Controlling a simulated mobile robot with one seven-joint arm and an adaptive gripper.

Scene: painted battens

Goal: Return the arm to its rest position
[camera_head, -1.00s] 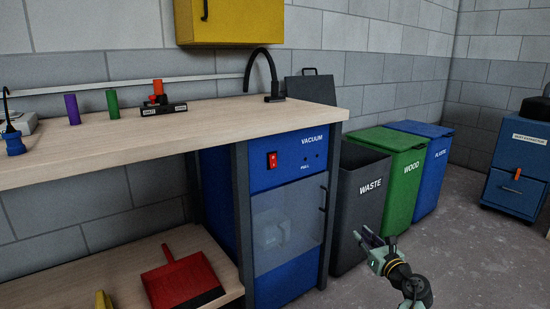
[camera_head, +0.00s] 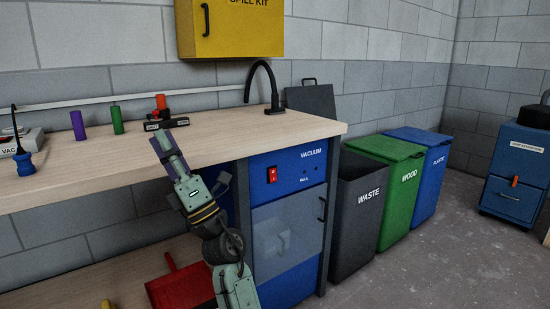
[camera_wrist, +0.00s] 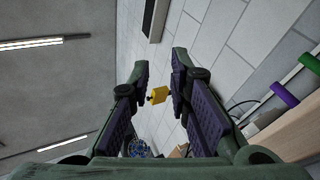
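My gripper (camera_head: 188,155) is in front of the workbench's front edge in the head view, fingers pointing up and to the left. In the wrist view my gripper (camera_wrist: 158,95) has its two purple-padded fingers apart with nothing between the pads; a small yellow thing (camera_wrist: 159,95) shows in the gap, far behind. My arm (camera_head: 225,250) rises from the bottom of the head view and hides part of the lower shelf and the blue vacuum cabinet's left side.
The workbench (camera_head: 230,135) bears a purple cylinder (camera_head: 78,125), a green cylinder (camera_head: 117,120) and a black-and-orange tool (camera_head: 163,118). A red dustpan (camera_head: 180,288) lies on the shelf below. Waste (camera_head: 360,215), wood (camera_head: 405,180) and plastic (camera_head: 430,175) bins stand right, beside clear floor.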

